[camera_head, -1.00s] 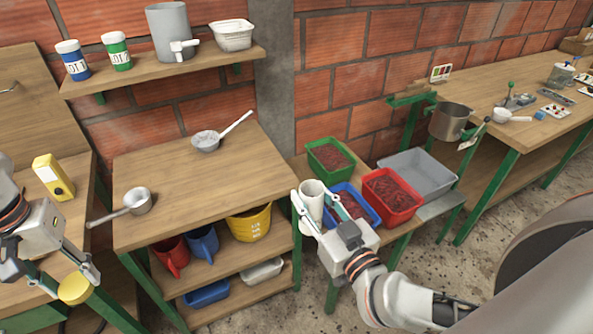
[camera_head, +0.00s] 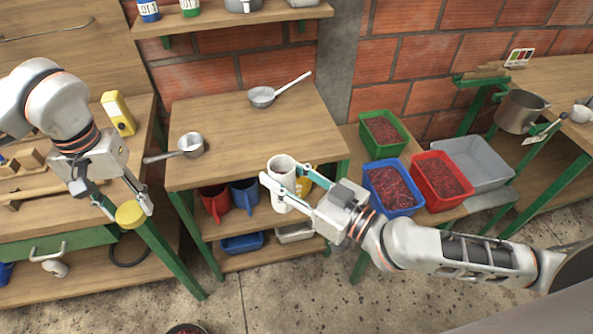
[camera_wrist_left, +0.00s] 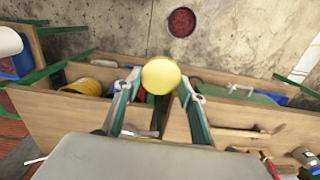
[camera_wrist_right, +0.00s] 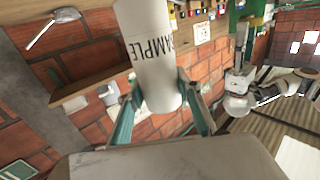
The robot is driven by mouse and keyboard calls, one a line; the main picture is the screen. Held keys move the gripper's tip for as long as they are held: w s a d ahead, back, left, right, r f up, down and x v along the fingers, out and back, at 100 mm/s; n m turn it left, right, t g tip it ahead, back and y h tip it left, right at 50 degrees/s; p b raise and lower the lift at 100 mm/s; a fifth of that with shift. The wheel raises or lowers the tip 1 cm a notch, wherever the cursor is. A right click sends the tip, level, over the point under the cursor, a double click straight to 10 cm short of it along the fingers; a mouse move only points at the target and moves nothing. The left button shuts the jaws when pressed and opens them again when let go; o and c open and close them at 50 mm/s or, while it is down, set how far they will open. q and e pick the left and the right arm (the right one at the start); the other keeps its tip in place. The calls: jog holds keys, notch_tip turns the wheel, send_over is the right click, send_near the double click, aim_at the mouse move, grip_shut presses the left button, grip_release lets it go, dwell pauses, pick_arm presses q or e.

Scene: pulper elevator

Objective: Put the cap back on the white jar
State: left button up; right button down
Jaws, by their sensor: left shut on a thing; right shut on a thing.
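The jar looks roughly upright in the head view. In the right wrist view the jar (camera_wrist_right: 152,62) shows the word SAMPLE, with the fingers (camera_wrist_right: 160,100) on both sides of it. The yellow cap (camera_head: 130,214) is between the fingertips of my left gripper (camera_head: 128,210), over the gap left of the middle table. The left wrist view shows the cap (camera_wrist_left: 161,76) pinched between both fingers. Jar and cap are well apart.
A yellow box (camera_head: 118,113) stands on the left bench. Green (camera_head: 384,133), blue (camera_head: 393,187) and red (camera_head: 443,176) crates lie at the right.

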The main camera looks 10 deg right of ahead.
pick_arm(q)
jog(key=shift+d, duration=0.1)
dwell(0.3)
jog(key=d+r, duration=0.4)
jog(key=d, duration=0.6)
jog(key=d+r, duration=0.4)
jog(key=d, duration=0.6)
jog(key=d+r, duration=0.5)
jog(key=d, duration=0.5)
jog(key=shift+w+d+n, duration=0.35)
jog(key=shift+w+n, duration=0.05)
jog(key=shift+w, duration=0.05)
jog(key=shift+f, duration=1.95)
jog(key=shift+f, duration=0.15)
jog(key=shift+f, duration=0.75)
jog(key=shift+f, duration=0.55)
